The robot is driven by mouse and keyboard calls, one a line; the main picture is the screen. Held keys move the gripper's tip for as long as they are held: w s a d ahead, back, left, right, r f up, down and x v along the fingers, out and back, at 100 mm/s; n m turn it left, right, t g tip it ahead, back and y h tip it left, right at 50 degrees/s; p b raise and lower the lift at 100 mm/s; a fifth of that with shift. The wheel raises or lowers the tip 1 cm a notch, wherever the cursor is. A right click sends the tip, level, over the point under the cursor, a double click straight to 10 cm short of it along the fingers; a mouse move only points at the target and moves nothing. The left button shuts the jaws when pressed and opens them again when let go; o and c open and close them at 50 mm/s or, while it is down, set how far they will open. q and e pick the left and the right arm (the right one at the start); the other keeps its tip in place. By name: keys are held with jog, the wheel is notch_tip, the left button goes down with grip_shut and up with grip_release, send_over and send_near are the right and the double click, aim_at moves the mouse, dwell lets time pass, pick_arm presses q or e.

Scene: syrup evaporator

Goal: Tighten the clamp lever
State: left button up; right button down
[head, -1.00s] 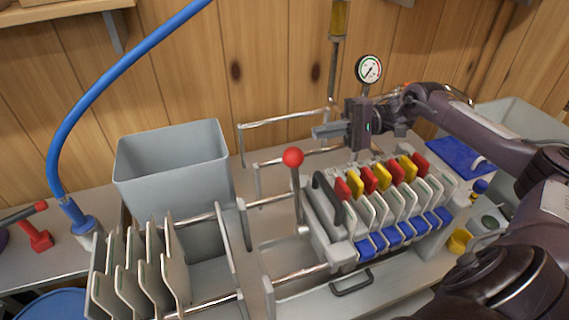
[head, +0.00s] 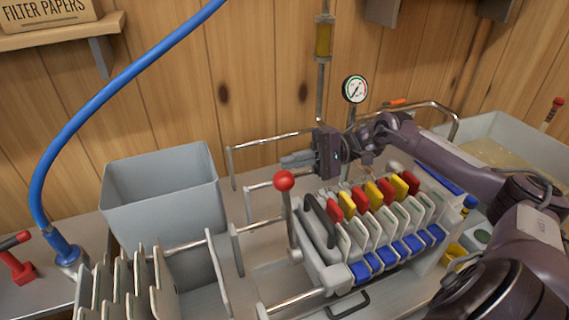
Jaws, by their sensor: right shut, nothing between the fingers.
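The clamp lever (head: 287,212) is a grey upright rod with a red ball knob (head: 284,180), at the left end of the filter press (head: 385,230). It stands nearly vertical beside the press's dark handle (head: 318,220). My right gripper (head: 284,161) is shut and empty. In the head view its fingers point left, appearing just above the red knob and apart from it. My left gripper is not in view.
A grey bin (head: 165,195) stands to the left, behind loose plates (head: 125,290). A blue hose (head: 105,85) arcs across the left. Metal rails and a pressure gauge (head: 355,89) stand behind the press. A pale basin (head: 490,150) is at the right.

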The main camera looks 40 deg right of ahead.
aim_at(285, 172)
jog(key=shift+s+a+r+p, duration=0.15)
jog(key=shift+s+a+p, duration=0.25)
jog(key=shift+a+p, duration=0.35)
jog(key=shift+s+a+r+p, duration=0.2)
jog(key=shift+s+a+p, duration=0.25)
jog(key=shift+a+p, duration=0.25)
jog(key=shift+s+a+r+p, duration=0.15)
jog(key=shift+s+a+p, duration=0.25)
jog(key=shift+a+p, duration=0.35)
